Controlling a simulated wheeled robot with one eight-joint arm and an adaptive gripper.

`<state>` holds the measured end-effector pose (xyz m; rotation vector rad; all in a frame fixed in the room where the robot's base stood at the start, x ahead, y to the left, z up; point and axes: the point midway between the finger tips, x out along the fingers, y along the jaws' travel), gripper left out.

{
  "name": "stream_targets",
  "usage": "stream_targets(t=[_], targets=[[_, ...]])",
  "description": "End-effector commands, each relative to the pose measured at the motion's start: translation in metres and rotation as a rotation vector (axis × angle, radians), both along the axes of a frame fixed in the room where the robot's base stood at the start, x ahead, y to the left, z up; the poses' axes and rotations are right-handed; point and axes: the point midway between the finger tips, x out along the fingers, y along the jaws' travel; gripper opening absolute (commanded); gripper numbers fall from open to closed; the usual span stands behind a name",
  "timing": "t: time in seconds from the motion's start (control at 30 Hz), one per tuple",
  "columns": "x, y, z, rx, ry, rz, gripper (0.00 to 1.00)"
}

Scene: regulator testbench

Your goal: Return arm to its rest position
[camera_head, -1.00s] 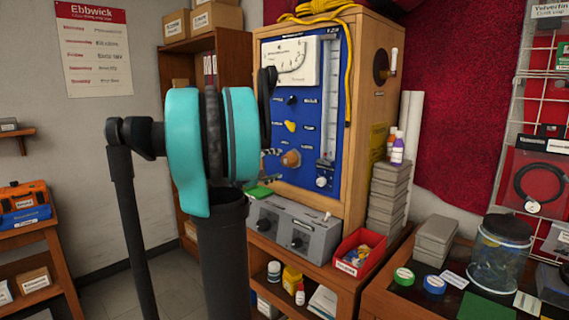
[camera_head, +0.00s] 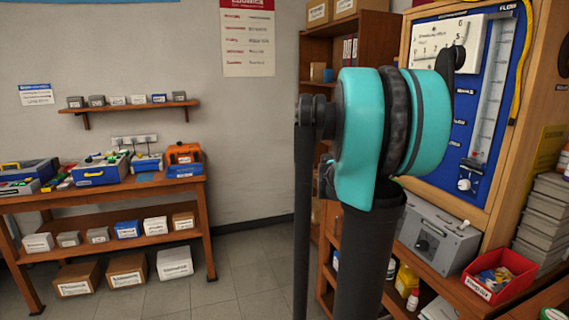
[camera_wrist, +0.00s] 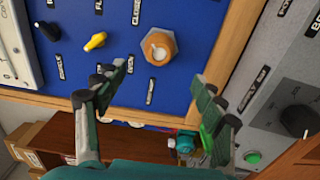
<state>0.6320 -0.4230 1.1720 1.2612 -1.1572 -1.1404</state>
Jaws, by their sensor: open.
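My arm (camera_head: 372,140), teal and black, stands raised in front of the blue test panel (camera_head: 462,120) in the head view. It hides my gripper there. In the wrist view my gripper (camera_wrist: 162,88) is open, with two dark green and grey fingers spread apart and nothing between them. The panel (camera_wrist: 190,20) lies beyond the fingers. An orange-brown hexagonal knob (camera_wrist: 159,47) shows on it between and past the fingertips, apart from them. A yellow knob (camera_wrist: 96,41) is left of it.
A grey control box (camera_head: 440,245) and a red bin (camera_head: 500,275) stand below the panel at right. A brown shelf (camera_head: 312,60) stands behind my arm. A workbench (camera_head: 110,190) with toolboxes is at far left. Floor (camera_head: 250,270) between it and my arm is clear.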

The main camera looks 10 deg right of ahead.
Motion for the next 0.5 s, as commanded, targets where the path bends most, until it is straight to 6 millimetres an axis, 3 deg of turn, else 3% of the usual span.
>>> stream_targets(t=[0.07, 0.17, 0.27, 0.5], targets=[[-0.001, 0.003, -0.006, 0.017, -0.006, 0.004, 0.69], [-0.007, 0.016, -0.029, 0.096, -0.030, 0.019, 0.69], [-0.017, 0.042, -0.073, 0.243, -0.073, 0.050, 0.69], [-0.050, 0.146, -0.199, 0.706, -0.167, 0.131, 0.69]])
